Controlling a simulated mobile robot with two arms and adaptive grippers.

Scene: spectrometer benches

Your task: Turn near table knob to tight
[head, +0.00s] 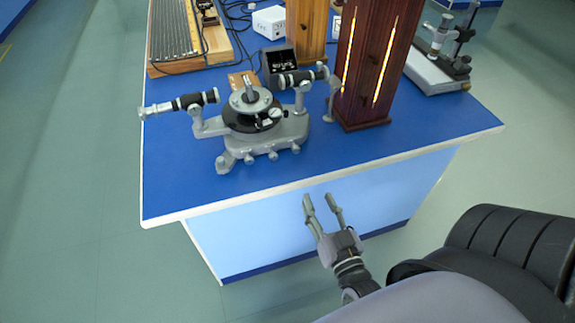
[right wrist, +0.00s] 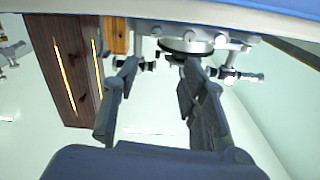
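The grey and black spectrometer (head: 262,122) stands on the blue bench top (head: 330,155), with a round table (head: 250,101) on top and a telescope arm on each side. Several small knobs (head: 272,155) line its near base; which one is the task's knob I cannot tell, nor how tight it is. My right gripper (head: 318,197) is open and empty, in front of the bench's near edge and apart from the spectrometer. In the right wrist view, the spectrometer (right wrist: 187,36) appears upside down beyond the two spread fingers (right wrist: 160,65). My left gripper is not in view.
A dark wooden lamp housing (head: 375,60) with glowing slits stands right of the spectrometer. A black box (head: 279,66) and a wooden block with cables stand behind it. A grey instrument (head: 437,70) stands at the far right. The bench's front strip is clear.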

